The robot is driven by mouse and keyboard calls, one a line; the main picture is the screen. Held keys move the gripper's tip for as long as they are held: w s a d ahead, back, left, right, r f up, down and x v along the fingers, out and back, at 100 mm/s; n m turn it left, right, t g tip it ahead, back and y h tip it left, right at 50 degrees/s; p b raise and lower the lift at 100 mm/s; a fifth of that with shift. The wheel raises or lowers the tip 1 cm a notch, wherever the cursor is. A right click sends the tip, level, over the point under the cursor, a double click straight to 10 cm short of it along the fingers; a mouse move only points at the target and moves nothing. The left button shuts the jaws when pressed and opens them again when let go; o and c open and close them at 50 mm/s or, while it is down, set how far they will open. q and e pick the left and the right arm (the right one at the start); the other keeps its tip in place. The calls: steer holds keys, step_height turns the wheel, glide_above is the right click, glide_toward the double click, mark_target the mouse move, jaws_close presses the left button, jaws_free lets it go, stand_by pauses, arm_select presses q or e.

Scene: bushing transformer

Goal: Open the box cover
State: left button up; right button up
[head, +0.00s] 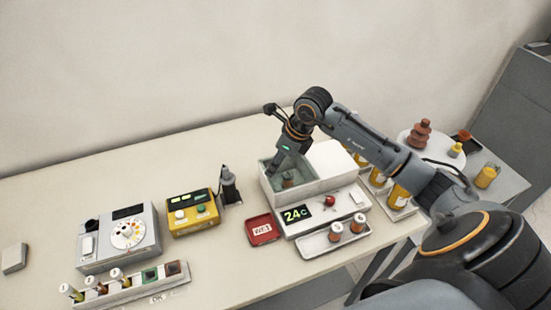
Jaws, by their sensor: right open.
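The white box (290,203) stands on the table with a 24C display unit (297,214) at its front. Its left part shows an open, greenish basin with a small brown item (288,180) inside. A flat white cover (334,160) lies over the right part of the box. My right gripper (281,164) is open and points down over the left part, near the basin's back wall. Its fingertips are small and partly blend with the basin, so I cannot tell whether they touch anything. My left gripper is not in view.
A yellow device (192,214), a grey dial device (121,236) and a sample rack (133,288) stand left. Yellow bottles (398,194) stand right. The back left table is clear.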

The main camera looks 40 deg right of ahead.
steer(key=shift+w+f, duration=0.15)
steer(key=shift+f, duration=0.15)
jaws_close()
